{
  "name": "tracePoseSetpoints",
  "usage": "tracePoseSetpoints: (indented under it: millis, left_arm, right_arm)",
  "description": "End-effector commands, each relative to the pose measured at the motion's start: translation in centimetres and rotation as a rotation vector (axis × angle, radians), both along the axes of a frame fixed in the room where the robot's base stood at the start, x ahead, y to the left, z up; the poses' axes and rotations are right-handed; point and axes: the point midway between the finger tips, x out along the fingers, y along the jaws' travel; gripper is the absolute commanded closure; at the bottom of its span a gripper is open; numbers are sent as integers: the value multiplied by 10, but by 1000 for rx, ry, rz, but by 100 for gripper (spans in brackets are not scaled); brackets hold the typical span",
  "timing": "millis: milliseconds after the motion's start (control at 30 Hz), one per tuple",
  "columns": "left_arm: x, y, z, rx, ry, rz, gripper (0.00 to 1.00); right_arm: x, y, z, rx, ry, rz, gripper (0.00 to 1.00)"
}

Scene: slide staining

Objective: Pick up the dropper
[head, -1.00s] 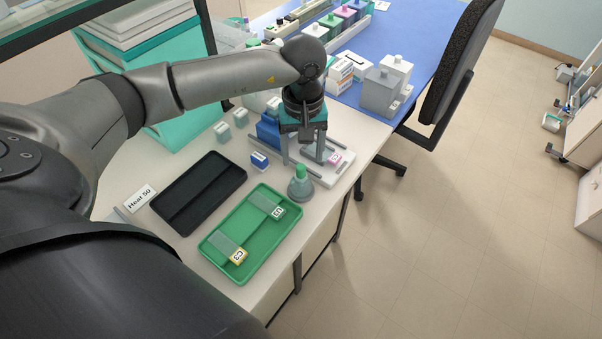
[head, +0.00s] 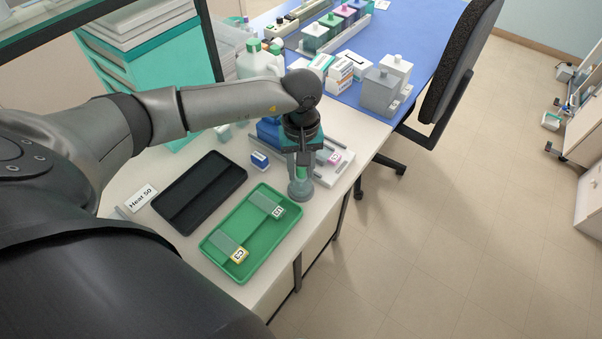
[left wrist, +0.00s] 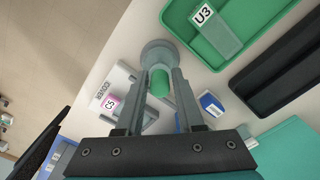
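The dropper is a green bulb (left wrist: 160,84) on top of a small grey bottle (head: 300,190), which stands upright on the bench beside the green tray. My left gripper (head: 302,172) points down right over the bottle. In the left wrist view my left gripper (left wrist: 160,80) has its two fingers apart, one on each side of the green bulb, with a gap showing around it. The bulb is partly hidden by the fingers in the head view. My right gripper is not in view.
The green tray (head: 208,246) holds slides labelled U3 and C3. A black tray (head: 200,190) lies to its left. A white device with a pink-labelled slide (head: 334,157) and a small blue box (head: 259,160) stand close behind. The bench edge is near on the right.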

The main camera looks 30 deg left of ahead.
Motion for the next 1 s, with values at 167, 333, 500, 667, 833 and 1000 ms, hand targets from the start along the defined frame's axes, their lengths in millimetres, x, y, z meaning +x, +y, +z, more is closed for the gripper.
tracePoseSetpoints:
  millis: [167,333,500,667,833,1000]
  left_arm:
    - [0,0,0,0,0,0,86]
    - [0,0,0,0,0,0,100]
    - [0,0,0,1,-1,0,100]
    - [0,0,1,1,-1,0,100]
    - [1,0,9,-1,-2,0,100]
    - [1,0,31,0,-5,0,100]
  right_arm:
    - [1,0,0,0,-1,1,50]
    - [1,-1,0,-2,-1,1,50]
    - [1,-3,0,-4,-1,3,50]
    - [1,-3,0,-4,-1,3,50]
    - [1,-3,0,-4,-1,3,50]
    - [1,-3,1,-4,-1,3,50]
